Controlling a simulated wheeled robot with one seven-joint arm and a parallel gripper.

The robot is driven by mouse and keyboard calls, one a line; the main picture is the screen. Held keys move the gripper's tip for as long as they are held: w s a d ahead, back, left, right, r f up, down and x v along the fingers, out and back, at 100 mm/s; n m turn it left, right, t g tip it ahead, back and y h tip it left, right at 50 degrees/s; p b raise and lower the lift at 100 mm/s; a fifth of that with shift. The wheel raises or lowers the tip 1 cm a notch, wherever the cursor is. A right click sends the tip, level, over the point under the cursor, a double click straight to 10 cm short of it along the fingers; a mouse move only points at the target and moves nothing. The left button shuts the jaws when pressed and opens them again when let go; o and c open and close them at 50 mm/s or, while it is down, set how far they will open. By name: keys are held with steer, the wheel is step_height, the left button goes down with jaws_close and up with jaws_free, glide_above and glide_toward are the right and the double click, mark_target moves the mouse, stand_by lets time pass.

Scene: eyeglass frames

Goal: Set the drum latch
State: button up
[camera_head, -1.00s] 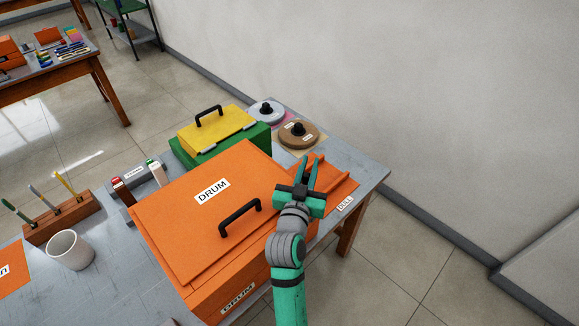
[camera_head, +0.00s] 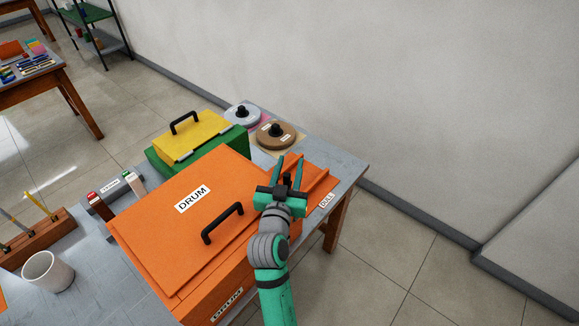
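The drum is a large orange box (camera_head: 222,292) with a closed orange lid (camera_head: 165,225). The lid carries a white DRUM label (camera_head: 193,199) and a black handle (camera_head: 222,223). No latch can be clearly made out; the box's right side is partly hidden behind my arm. My gripper (camera_head: 288,170) is to the right of the lid, over the small orange tray (camera_head: 316,178). Its two green fingers point away from me and stand apart, with nothing seen between them.
A green box with a yellow lid (camera_head: 190,138) stands behind the drum. A grey disc (camera_head: 240,117) and a brown disc (camera_head: 268,137) with black knobs lie at the back.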

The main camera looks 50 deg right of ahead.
mark_target(286, 180)
steer(key=v, duration=1.1)
steer(key=shift+w, duration=0.1)
steer(key=shift+c, duration=0.6)
